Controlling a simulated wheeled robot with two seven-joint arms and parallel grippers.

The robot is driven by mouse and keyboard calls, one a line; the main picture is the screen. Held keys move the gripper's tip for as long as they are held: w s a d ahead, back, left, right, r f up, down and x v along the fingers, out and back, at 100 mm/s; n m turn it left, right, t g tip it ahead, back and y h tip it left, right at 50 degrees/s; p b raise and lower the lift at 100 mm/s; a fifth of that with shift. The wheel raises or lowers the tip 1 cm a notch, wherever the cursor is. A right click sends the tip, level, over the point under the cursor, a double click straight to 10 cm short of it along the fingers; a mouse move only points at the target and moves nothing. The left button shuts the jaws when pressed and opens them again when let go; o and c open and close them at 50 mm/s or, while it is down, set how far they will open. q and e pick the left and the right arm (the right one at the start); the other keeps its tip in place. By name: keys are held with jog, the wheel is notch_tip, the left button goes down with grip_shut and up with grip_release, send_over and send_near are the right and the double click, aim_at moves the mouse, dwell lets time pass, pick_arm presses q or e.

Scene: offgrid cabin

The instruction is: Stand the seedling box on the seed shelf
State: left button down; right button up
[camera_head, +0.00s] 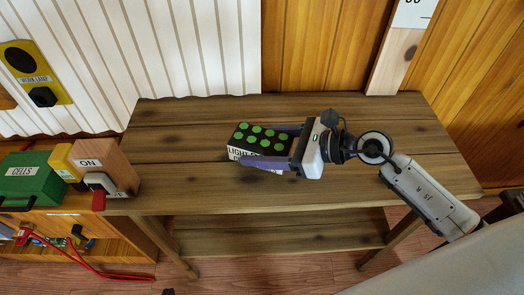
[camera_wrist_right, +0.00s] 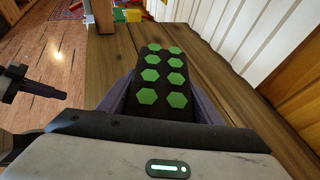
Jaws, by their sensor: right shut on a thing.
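The seedling box (camera_head: 246,140) is a dark box with green hexagons on top and a white label, partly hidden, reading "LIGHT". My right gripper (camera_head: 270,146) comes in from the right and is shut on it, one finger along each long side. In the right wrist view the box (camera_wrist_right: 163,75) lies between the fingers, its top level with them. The box is at or just over the wooden bench top (camera_head: 190,120); I cannot tell if it touches. No label marks the seed shelf; a lower wooden shelf (camera_head: 280,237) shows under the bench.
At left stand a green "CELLS" box (camera_head: 30,180) and a wooden switch block marked "ON" (camera_head: 118,170), with red cables (camera_head: 75,258) below. A white corrugated wall (camera_head: 180,50) and a plank post (camera_head: 396,60) stand behind. The bench top is otherwise clear.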

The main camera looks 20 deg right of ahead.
jog(key=shift+f, duration=1.15)
jog(key=shift+f, duration=0.1)
jog(key=shift+f+b, duration=0.15)
jog(key=shift+b, duration=0.15)
jog(key=o, duration=1.2)
jog(key=shift+o, duration=0.8)
